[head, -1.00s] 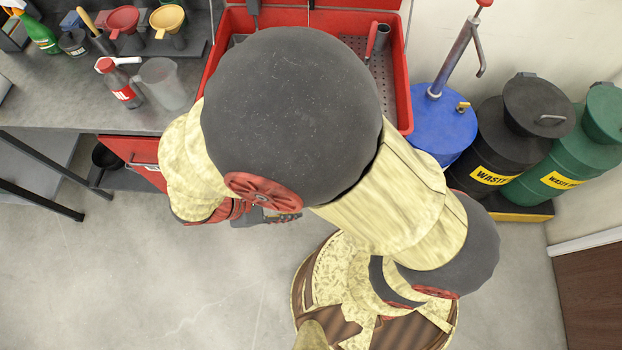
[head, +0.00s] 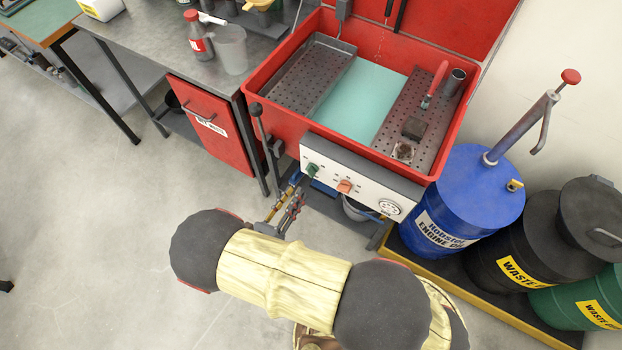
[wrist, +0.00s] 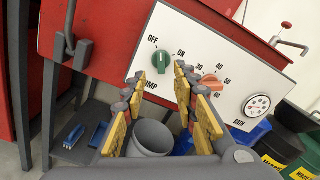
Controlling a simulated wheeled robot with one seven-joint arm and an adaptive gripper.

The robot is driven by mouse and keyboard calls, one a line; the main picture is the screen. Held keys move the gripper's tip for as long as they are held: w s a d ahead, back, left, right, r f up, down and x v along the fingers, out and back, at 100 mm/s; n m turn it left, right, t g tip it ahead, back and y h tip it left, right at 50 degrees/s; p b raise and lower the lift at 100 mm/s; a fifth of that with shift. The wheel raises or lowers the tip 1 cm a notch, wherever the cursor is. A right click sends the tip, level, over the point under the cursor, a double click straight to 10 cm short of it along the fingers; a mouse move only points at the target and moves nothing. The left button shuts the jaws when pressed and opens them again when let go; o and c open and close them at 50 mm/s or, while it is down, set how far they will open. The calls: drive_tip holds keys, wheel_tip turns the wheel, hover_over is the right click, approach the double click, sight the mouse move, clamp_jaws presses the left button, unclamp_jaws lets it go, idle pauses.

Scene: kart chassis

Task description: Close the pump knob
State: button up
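The pump knob (wrist: 161,62) is green and sits on the white control panel (wrist: 225,70), between the printed words OFF at its upper left and ON at its right. In the head view the green knob (head: 312,170) is at the panel's left end. I cannot tell for certain which mark it points to. My gripper (wrist: 160,76) is open, with its yellow-padded fingers on either side of the knob in the wrist picture and nothing visible between them. In the head view my gripper (head: 291,197) is just below and left of the knob. Contact is not clear.
An orange knob (wrist: 210,82) and a round gauge (wrist: 257,105) are to the right on the panel. The red wash basin (head: 270,85) is above it. A grey bucket (wrist: 152,138) is below. A blue drum (head: 465,190) stands to the right. The floor at left is clear.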

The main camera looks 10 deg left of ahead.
sight(311, 170)
drive_tip(key=b+x, duration=0.2)
drive_tip(key=x, duration=0.5)
drive_tip(key=shift+w+d, duration=0.2)
drive_tip(key=shift+w, duration=0.05)
drive_tip(key=c, duration=0.3)
drive_tip(key=c, duration=0.4)
clamp_jaws()
